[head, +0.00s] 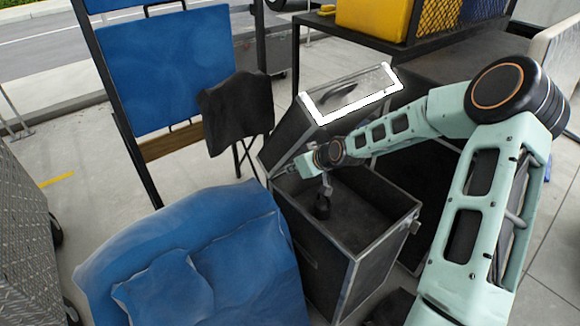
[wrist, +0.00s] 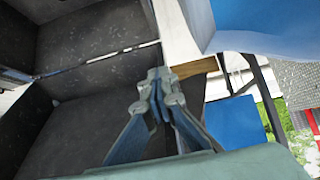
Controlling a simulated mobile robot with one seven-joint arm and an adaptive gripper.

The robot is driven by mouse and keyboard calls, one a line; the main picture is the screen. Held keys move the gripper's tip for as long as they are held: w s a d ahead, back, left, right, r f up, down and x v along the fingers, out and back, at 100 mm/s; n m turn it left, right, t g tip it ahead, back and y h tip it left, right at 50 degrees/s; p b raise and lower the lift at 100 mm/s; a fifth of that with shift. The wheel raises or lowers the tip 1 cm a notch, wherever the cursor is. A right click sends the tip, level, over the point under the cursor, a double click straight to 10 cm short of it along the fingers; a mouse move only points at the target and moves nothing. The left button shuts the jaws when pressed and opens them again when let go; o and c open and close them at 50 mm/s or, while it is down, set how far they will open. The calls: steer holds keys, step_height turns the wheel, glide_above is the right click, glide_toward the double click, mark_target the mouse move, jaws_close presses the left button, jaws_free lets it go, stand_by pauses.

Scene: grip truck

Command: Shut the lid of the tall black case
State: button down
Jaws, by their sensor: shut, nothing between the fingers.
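The tall black case (head: 325,262) stands upright in the middle of the head view, with metal edges and an open top. Its lid (head: 300,135) stands raised and tilted at the far side of the opening. A dark handle and a bright white band show on the lid's upper face. My gripper (head: 322,207) points down over the opening, in front of the lid; I cannot tell whether it touches the case. In the wrist view my gripper (wrist: 158,78) has its fingertips together and holds nothing. Dark panels of the case (wrist: 95,125) fill the left there.
A blue padded cover (head: 190,255) lies close to the case's left side. A blue board (head: 165,65) and a dark cloth (head: 238,110) stand behind left. A dark table (head: 440,62) with a yellow box (head: 375,18) is behind right. Open floor shows at left.

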stand_by(0.4)
steer(key=shift+s+d+f, duration=0.45)
steer(key=shift+s+f, duration=0.05)
steer(key=shift+s, duration=0.2)
steer(key=shift+s+d+f, duration=0.4)
steer(key=shift+s+f, duration=0.1)
steer(key=shift+s, duration=0.15)
steer(key=shift+d+f, duration=0.1)
steer(key=shift+s+d+f+b, duration=0.3)
steer(key=shift+s+d+f, duration=0.1)
steer(key=shift+s+f, duration=0.2)
steer(key=shift+s+d+f+b, duration=0.3)
steer(key=shift+s+d+f, duration=0.1)
steer(key=shift+s+f, duration=0.15)
steer(key=shift+s, duration=0.1)
steer(key=shift+s+d+f+b, duration=0.35)
steer(key=shift+s+f, duration=0.2)
steer(key=shift+f, duration=0.15)
steer(key=shift+s+d+f+b, duration=0.2)
steer(key=shift+s+d+f, duration=0.15)
steer(key=shift+s+f, duration=0.25)
steer(key=c, duration=2.7)
jaws_free()
